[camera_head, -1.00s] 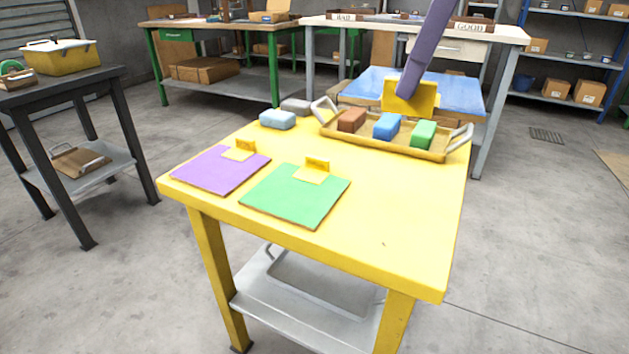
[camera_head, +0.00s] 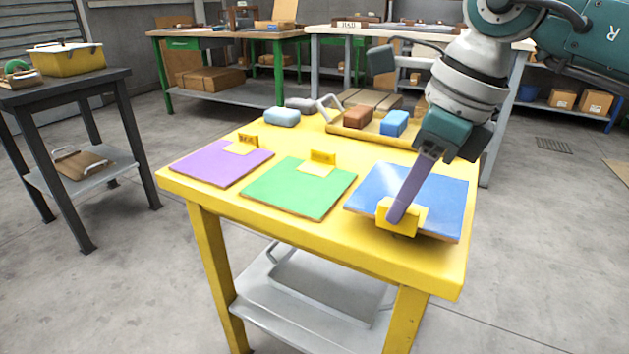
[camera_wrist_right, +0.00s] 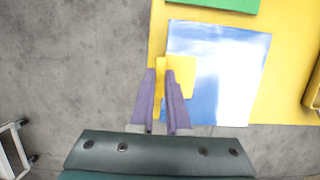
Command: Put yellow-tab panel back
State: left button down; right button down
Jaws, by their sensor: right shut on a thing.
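A blue glossy panel (camera_head: 425,190) with a yellow tab (camera_head: 412,222) is at the right front of the yellow table (camera_head: 300,232). My right gripper (camera_head: 396,214) is shut on that tab. In the right wrist view, the two purple fingers (camera_wrist_right: 160,78) pinch the tab at the edge of the blue panel (camera_wrist_right: 215,75). I cannot tell whether the panel touches the tabletop or hovers just above it. A green panel (camera_head: 298,190) and a purple panel (camera_head: 215,165), both yellow-tabbed, lie flat to its left. My left gripper is not in view.
Behind the panels, a yellow tray (camera_head: 343,130) holds a brown block (camera_head: 357,117) and a blue block (camera_head: 394,123); my right arm hides its right part. A pale blue block (camera_head: 282,117) and a grey block (camera_head: 300,104) sit left of it. The table's front strip is clear.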

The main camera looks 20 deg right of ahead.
aim_at(398, 230)
notch_tip(398, 230, down, 3)
jog(key=shift+f+b, duration=0.1)
jog(key=shift+b, duration=0.2)
jog(key=c, duration=0.9)
grip_release()
